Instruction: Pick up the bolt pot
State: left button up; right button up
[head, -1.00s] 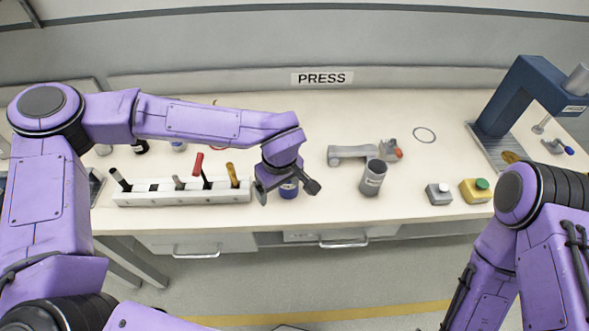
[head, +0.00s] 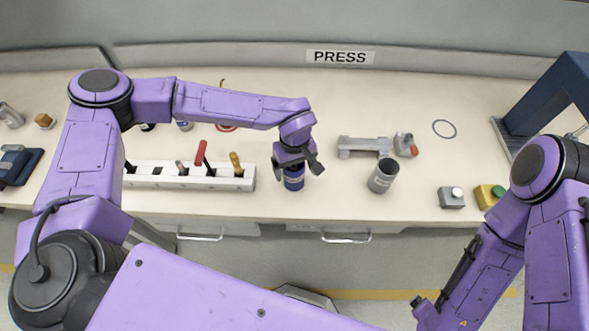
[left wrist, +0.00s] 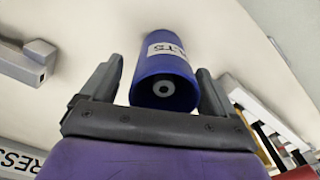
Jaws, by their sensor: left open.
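The bolt pot (head: 293,182) is a dark blue cylinder with a pale label, upright on the bench near its front edge. In the left wrist view the pot (left wrist: 165,80) shows its blue side, part of a label ending in "TS", and a round end with a grey ring. My left gripper (head: 297,172) is open around it, one finger on each side. The left wrist view also shows my left gripper (left wrist: 159,72) with gaps between the pot and both fingers. My right arm is at the right, but its gripper is not clearly seen.
A white rack (head: 225,181) with several tools stands left of the pot. A grey pot (head: 383,176) and a grey fixture (head: 364,146) stand to its right. Further right are a grey button box (head: 451,199), a yellow one (head: 489,195) and a blue press (head: 555,92).

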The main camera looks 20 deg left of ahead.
pick_arm(q)
jog(key=shift+s+a+f, duration=0.1)
jog(key=shift+s+f, duration=0.05)
jog(key=shift+f, duration=0.15)
jog(key=shift+s, duration=0.1)
jog(key=c, duration=1.1)
jog(key=shift+o, duration=0.2)
